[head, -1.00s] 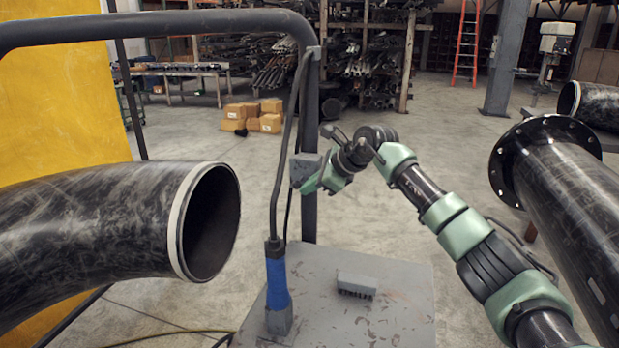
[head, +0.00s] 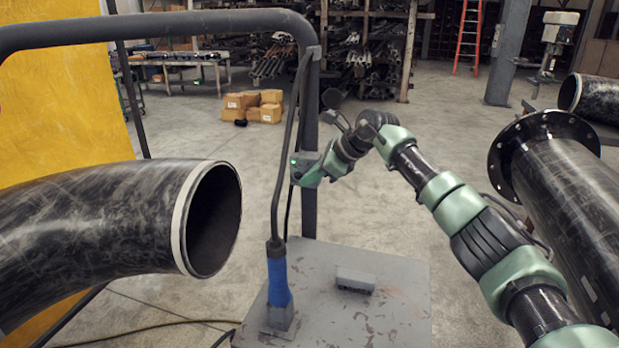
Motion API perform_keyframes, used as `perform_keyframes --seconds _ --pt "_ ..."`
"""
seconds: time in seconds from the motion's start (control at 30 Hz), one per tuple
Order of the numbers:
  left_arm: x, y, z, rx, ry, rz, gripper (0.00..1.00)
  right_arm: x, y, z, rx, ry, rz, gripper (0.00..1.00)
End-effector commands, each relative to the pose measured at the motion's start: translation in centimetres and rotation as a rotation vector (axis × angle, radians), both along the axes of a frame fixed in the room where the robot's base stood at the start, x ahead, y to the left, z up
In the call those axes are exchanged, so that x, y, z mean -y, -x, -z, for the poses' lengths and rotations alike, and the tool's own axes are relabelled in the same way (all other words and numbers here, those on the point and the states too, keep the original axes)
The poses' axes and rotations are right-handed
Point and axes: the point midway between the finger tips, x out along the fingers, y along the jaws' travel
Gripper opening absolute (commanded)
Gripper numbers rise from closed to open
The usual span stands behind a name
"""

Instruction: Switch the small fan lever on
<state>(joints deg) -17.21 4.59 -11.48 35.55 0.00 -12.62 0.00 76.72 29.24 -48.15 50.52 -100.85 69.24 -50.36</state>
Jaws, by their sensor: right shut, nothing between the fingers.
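A small grey switch box (head: 305,158) is fixed to the dark upright post of the frame in the head view. A tiny green spot shows at its left edge. My right gripper (head: 299,172) is shut and empty, its tips at the front of the box; whether they touch it I cannot tell. The small fan lever cannot be made out; the gripper covers much of the box. My left gripper is not in view.
A black curved pipe (head: 100,225) with an open end stands at left, and a flanged pipe (head: 565,200) at right. A blue-sleeved cable plug (head: 279,283) stands on the grey plate (head: 390,310) below. The dark frame bar (head: 150,25) spans above.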

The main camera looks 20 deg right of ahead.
Motion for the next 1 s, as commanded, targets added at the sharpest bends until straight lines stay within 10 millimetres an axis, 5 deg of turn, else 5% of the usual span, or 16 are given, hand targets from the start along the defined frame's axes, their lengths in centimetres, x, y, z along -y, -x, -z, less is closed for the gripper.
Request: perform_keyframes --seconds 0.43,0.7,1.0 --pt "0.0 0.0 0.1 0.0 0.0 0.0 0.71 -0.3 -0.1 -0.7 0.017 -0.011 -0.003 0.0" --pt "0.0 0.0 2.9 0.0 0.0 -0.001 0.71 0.8 0.7 4.3 0.003 -0.005 -0.001 0.0" --pt "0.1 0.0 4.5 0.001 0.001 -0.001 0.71 4.8 3.4 -1.7 0.006 -0.002 0.001 0.0"
